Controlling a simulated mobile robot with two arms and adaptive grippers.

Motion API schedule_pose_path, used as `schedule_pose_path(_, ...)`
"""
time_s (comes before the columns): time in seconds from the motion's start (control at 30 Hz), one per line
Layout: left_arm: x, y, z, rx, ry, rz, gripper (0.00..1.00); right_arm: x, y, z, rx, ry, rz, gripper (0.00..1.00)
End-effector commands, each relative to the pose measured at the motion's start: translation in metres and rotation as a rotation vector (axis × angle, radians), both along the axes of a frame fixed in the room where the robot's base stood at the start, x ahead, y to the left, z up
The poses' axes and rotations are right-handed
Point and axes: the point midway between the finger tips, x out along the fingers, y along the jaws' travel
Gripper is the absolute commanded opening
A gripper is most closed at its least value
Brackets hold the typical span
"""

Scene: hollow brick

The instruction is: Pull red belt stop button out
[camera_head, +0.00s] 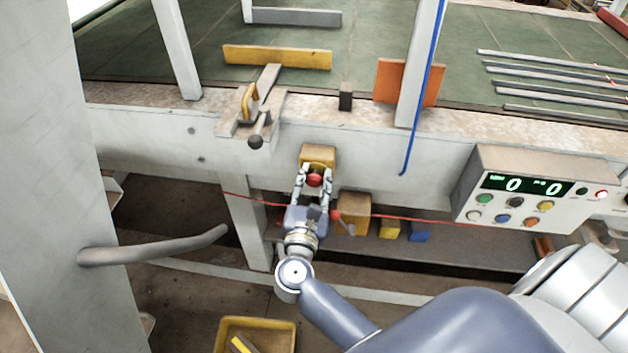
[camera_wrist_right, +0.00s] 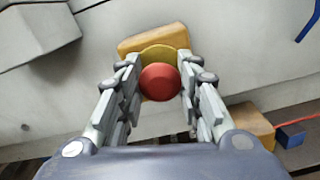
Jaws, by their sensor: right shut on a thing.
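The red belt stop button (camera_head: 314,180) sits on a yellow box (camera_head: 318,155) fixed to the front of the pale machine frame. In the right wrist view the red button (camera_wrist_right: 160,82) shows as a round cap in front of a yellow disc on its yellow box (camera_wrist_right: 152,42). My right gripper (camera_head: 313,178) reaches up to it from below, with its fingers on both sides of the button and shut on it. The same gripper (camera_wrist_right: 158,90) fills the lower part of the right wrist view. My left gripper is not in view.
A control panel (camera_head: 545,190) with a green display and several buttons is at the right. A lever clamp (camera_head: 253,105) is above left of the button. A brown box (camera_head: 354,210) and a red cord (camera_head: 420,217) are close by. A yellow bin (camera_head: 285,328) stands below.

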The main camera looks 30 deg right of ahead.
Motion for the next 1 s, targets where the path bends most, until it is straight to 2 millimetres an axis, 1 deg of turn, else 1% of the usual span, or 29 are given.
schedule_pose_path(0.03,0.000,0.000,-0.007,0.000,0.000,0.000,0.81,-0.004,0.003,-0.005,0.007,0.001,-0.001,0.00)
schedule_pose_path(0.1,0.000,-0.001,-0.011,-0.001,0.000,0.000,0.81,-0.007,0.006,-0.004,0.005,0.001,0.000,0.00)
schedule_pose_path(0.2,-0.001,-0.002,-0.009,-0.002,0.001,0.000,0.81,-0.008,0.006,-0.001,0.002,0.001,-0.001,0.00)
schedule_pose_path(0.37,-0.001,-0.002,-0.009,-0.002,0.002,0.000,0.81,-0.008,0.006,-0.002,0.002,0.004,0.001,0.00)
schedule_pose_path(0.4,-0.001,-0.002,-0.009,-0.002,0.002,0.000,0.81,-0.008,0.006,-0.002,0.002,0.004,0.001,0.41)
schedule_pose_path(0.47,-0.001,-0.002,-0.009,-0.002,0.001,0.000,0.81,-0.008,0.006,-0.002,0.002,0.004,0.001,0.54)
schedule_pose_path(0.83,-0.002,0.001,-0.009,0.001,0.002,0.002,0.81,-0.009,0.007,-0.001,0.001,0.002,0.000,0.54)
schedule_pose_path(0.93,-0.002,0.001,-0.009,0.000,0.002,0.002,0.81,-0.017,0.013,-0.002,0.003,0.004,0.001,0.54)
schedule_pose_path(1.0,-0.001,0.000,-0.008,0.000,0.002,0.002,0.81,-0.026,0.020,-0.002,0.004,0.005,0.000,0.54)
